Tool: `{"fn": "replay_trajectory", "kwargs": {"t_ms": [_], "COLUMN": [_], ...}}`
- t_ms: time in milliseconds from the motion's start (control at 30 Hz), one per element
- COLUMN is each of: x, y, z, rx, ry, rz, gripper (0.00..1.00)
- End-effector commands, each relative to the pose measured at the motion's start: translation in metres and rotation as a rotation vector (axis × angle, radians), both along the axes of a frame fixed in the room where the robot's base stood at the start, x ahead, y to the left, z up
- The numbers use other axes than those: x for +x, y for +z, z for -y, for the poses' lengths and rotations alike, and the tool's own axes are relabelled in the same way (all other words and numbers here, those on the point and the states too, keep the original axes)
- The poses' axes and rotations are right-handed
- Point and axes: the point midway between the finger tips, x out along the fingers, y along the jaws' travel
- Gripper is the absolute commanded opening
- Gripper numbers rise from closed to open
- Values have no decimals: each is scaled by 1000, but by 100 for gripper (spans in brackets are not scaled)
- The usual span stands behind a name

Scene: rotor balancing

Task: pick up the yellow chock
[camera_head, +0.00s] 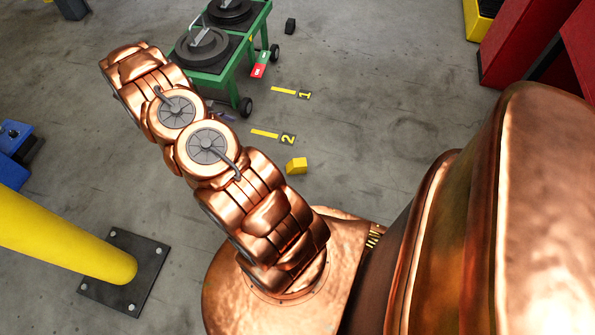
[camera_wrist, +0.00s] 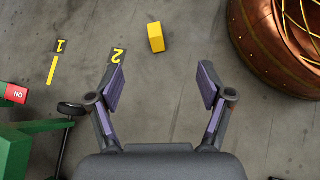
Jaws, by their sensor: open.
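The yellow chock (camera_head: 297,166) is a small yellow block on the concrete floor, near the floor mark numbered 2 and to the right of my arm in the head view. In the wrist view the chock (camera_wrist: 156,37) lies beyond my fingertips, a little left of the middle between them. My gripper (camera_wrist: 162,92) is open and empty, with its two purple-padded fingers spread wide and apart from the chock. In the head view my gripper is mostly hidden by my arm.
A green cart (camera_head: 243,62) with dark discs stands at the top; its wheel shows left in the wrist view. A yellow post (camera_head: 70,240) stands left and a red cabinet (camera_head: 515,45) right. Floor around the chock is clear.

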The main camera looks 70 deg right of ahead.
Motion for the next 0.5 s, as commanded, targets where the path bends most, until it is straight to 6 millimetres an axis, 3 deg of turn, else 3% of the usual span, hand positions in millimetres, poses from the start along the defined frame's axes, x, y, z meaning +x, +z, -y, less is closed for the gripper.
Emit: {"fn": "replay_trajectory", "kwargs": {"t_ms": [33,500], "x": [-7,-76], "y": [-30,-204], "z": [8,72], "rx": [0,-17], "ry": [2,62], "rz": [-25,-215], "gripper": [79,79]}}
